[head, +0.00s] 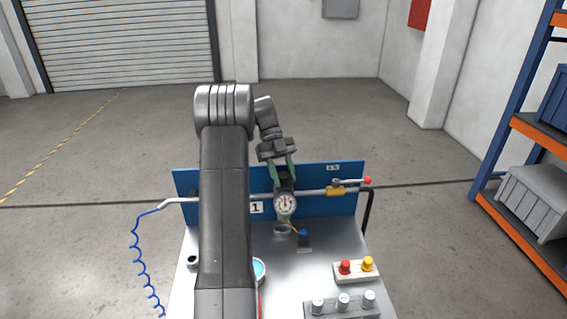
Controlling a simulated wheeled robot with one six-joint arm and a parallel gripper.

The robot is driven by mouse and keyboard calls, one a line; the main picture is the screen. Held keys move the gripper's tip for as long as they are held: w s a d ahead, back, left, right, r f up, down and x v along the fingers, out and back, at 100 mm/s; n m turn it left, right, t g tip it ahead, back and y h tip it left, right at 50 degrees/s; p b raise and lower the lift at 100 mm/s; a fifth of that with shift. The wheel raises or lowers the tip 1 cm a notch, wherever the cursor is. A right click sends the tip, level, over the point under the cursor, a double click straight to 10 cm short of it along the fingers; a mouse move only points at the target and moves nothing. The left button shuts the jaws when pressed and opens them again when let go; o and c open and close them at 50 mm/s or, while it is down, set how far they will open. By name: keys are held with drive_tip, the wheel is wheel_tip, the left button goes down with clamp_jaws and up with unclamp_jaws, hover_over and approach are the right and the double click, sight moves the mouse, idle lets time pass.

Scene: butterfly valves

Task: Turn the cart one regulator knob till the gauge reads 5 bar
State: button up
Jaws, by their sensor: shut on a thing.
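The cart (205,262) has a blue back panel with a label reading 1 (257,208). A round white gauge (285,205) sits on the pipe at the panel's middle. Its needle looks roughly upright, but the scale is too small to read. The dark regulator knob (285,184) is just above the gauge, partly hidden by the fingers. My gripper (281,173) comes down from above with its greenish fingers around the knob and is shut on it. My arm hides part of the cart and panel to the left.
A pipe valve with a yellow body (336,191) and red-tipped lever (367,181) is right of the gauge. Red and yellow buttons (356,268) and a grey block with several pale knobs (343,303) sit on the cart top. A blue coiled hose (143,262) hangs left. Shelving (520,130) stands right.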

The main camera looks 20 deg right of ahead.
drive_tip(key=shift+m+y+p, duration=0.5)
drive_tip(key=shift+m+p, duration=0.1)
drive_tip(key=shift+p, duration=0.25)
drive_tip(key=o, duration=1)
drive_tip(key=shift+f+b, duration=0.2)
drive_tip(key=shift+b, duration=0.5)
